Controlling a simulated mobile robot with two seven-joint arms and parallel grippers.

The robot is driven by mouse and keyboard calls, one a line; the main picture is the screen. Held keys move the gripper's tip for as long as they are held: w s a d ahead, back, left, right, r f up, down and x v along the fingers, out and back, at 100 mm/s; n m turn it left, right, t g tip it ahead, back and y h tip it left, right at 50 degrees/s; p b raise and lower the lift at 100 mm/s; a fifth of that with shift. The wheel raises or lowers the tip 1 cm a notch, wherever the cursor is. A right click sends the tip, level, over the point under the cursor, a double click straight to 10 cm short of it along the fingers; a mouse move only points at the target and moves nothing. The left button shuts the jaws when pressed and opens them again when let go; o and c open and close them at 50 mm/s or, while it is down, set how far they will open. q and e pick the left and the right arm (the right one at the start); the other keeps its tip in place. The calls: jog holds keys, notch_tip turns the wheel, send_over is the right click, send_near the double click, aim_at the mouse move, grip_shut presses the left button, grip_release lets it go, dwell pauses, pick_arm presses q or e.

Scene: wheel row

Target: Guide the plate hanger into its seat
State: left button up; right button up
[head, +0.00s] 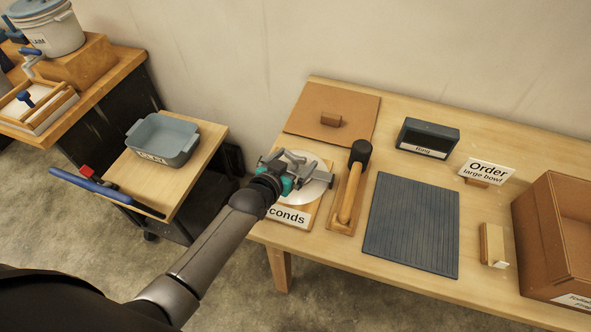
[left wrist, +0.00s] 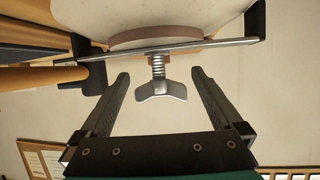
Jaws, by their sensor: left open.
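In the left wrist view a flat metal bar with dark upright ends (left wrist: 215,43), apparently the plate hanger, lies across a pale round plate (left wrist: 240,12) with a pinkish foot. A spring and wing-shaped screw (left wrist: 160,90) project from the bar's middle. My left gripper (left wrist: 159,76) is open, its fingers on either side of the wing screw with gaps showing. In the head view my left gripper (head: 293,171) is over the white plate (head: 311,191) on the board marked "Seconds" (head: 287,215), covering part of it. The seat cannot be made out. My right gripper is out of view.
A mallet (head: 349,196) on a wooden block stands close to the right of the plate. A grey clay tub (head: 162,139) stands left.

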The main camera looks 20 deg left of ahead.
pick_arm(q)
jog(key=c, duration=1.4)
notch_tip(320, 180, up, 20)
jog(key=p, duration=0.5)
jog(key=shift+p, duration=0.3)
